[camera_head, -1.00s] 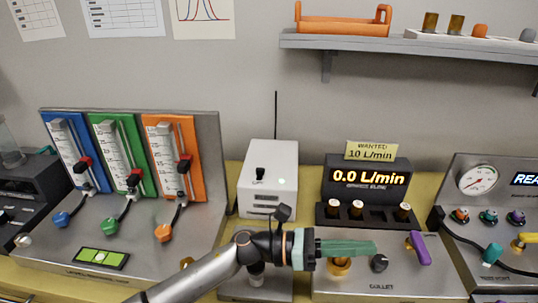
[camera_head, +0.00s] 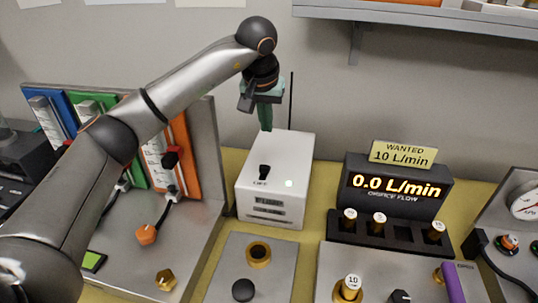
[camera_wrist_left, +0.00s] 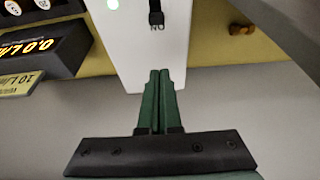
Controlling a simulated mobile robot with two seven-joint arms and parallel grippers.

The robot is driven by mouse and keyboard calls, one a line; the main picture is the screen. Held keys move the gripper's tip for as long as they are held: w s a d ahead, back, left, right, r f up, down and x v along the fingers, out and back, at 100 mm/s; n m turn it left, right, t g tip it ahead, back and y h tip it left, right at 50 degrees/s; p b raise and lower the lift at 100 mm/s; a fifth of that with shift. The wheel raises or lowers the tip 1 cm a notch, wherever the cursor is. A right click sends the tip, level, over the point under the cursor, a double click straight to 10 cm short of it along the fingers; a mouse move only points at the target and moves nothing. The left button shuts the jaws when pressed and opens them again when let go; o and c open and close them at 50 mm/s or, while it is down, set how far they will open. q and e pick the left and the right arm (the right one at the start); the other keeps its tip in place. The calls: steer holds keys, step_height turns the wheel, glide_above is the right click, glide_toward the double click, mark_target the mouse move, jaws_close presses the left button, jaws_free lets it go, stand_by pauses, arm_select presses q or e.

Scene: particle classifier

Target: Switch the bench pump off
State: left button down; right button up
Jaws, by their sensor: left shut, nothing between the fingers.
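The bench pump is a white box (camera_head: 277,170) with a black toggle switch (camera_head: 264,171) on its sloped top, a lit green light (camera_head: 289,183) and an OFF label at the near side of the switch. The wrist view shows the same white box (camera_wrist_left: 128,62), the switch (camera_wrist_left: 156,14) and an ON label beside the switch on the gripper's side. My left gripper (camera_head: 265,126) is shut and empty, pointing down over the box's back edge. Its green fingertips (camera_wrist_left: 160,73) are apart from the switch. My right gripper is not in view.
A thin antenna (camera_head: 291,105) rises behind the box. The orifice flow display (camera_head: 398,188) reading 0.0 L/min stands right, under a yellow WANTED 10 L/min sign (camera_head: 403,154). The flowmeter panel (camera_head: 205,160) is left. A grey shelf (camera_head: 430,22) hangs at upper right.

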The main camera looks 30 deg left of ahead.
mark_target(264, 170)
arm_select(q)
steer(key=x, duration=0.9)
steer(key=shift+f, duration=0.4)
steer(key=shift+s+d+f, duration=0.1)
steer(key=shift+f, duration=0.05)
steer(key=shift+s+d+p, duration=0.15)
steer(key=shift+s+d, duration=0.05)
steer(key=shift+s, duration=0.65)
steer(key=shift+s+d+p, duration=0.15)
steer(key=shift+s+d, duration=0.1)
steer(key=shift+s, duration=0.6)
steer(key=shift+s+d, duration=0.25)
steer(key=shift+s, duration=0.9)
steer(key=shift+s+d, duration=0.1)
steer(key=shift+s, duration=0.2)
steer(key=shift+w, duration=0.1)
